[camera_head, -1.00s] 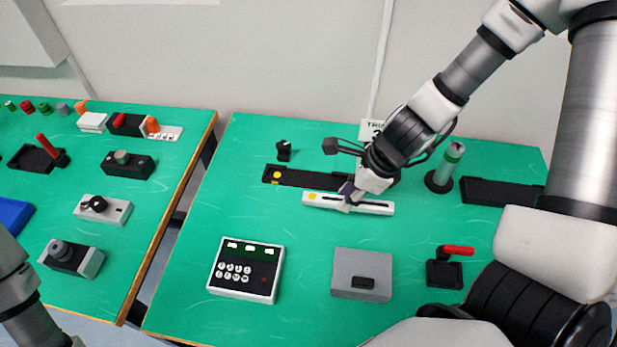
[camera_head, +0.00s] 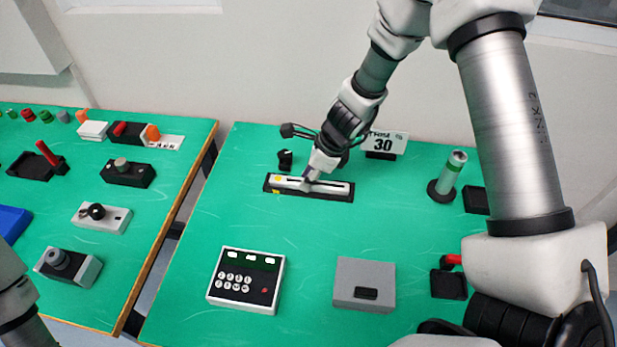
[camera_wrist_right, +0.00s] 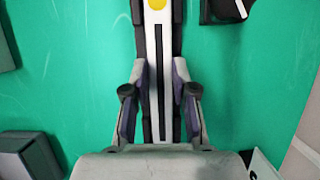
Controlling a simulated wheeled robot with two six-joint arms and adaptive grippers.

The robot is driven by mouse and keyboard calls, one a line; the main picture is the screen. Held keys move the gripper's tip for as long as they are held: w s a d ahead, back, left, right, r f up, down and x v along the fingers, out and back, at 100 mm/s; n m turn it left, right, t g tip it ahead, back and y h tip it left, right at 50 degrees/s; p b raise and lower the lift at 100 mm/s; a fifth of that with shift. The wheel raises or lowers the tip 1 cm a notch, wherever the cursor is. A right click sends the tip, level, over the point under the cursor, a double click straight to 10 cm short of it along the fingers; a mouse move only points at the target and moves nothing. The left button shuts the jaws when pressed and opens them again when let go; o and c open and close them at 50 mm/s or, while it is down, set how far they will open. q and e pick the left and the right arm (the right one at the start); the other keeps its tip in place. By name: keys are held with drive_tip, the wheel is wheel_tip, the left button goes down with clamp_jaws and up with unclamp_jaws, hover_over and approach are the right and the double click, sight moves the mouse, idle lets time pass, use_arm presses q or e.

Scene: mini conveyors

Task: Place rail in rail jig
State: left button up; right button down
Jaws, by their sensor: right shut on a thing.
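The white rail (camera_head: 336,188), with a dark slot along its middle and a yellow spot at its left end, lies lengthwise over the black rail jig (camera_head: 308,197). The jig's dark edge shows around the rail. I cannot tell whether the rail is fully down in it. My right gripper (camera_head: 308,178) is shut on the rail near its middle. In the right wrist view the rail (camera_wrist_right: 158,70) runs between the two fingers of the right gripper (camera_wrist_right: 159,110), with dark jig edges along both sides at the top. My left gripper is out of view.
A small black block (camera_head: 285,160) stands just behind the jig. A sign reading 30 (camera_head: 385,143) and a grey-green cylinder (camera_head: 449,170) stand to the right. A keypad box (camera_head: 246,278) and grey box (camera_head: 364,284) are in front. The green table between is clear.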

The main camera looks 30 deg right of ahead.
drive_tip(key=shift+s+f, duration=0.1)
drive_tip(key=shift+f, duration=0.05)
drive_tip(key=c, duration=0.9)
unclamp_jaws()
drive_tip(key=p+v, duration=1)
drive_tip(key=v, duration=0.2)
drive_tip(key=shift+p, duration=0.35)
